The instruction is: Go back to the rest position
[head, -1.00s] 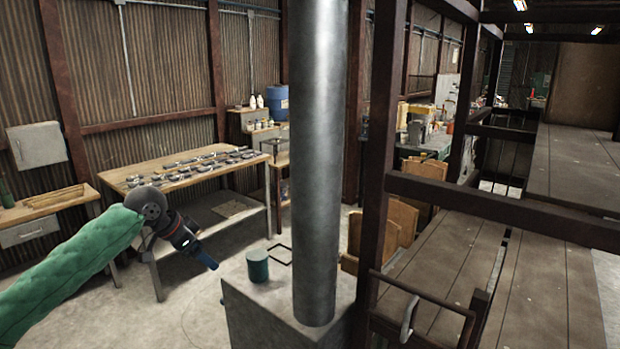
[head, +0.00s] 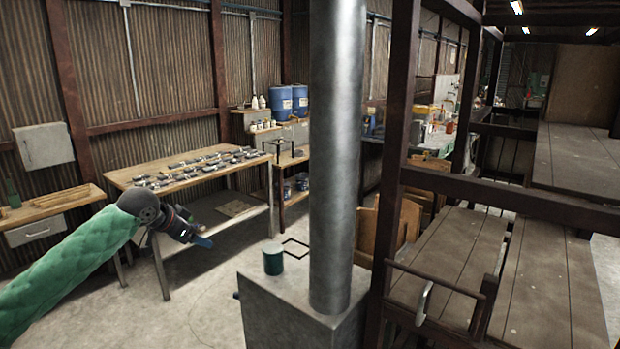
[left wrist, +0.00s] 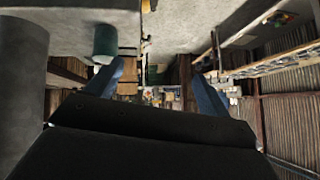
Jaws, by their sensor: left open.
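My left gripper (head: 203,242) is at the end of the green-sleeved arm coming in from the left in the head view. It is in the air in front of the wooden workbench, left of the grey block. In the left wrist view its two blue fingers (left wrist: 160,85) are spread apart with nothing between them. My right gripper is not in view.
A grey block (head: 280,300) carries a dark green cup (head: 273,260) and a thick metal pipe (head: 337,150). A workbench (head: 130,175) with several small parts stands behind. Dark steel posts and a plank platform (head: 450,250) fill the right. Open floor lies around the block.

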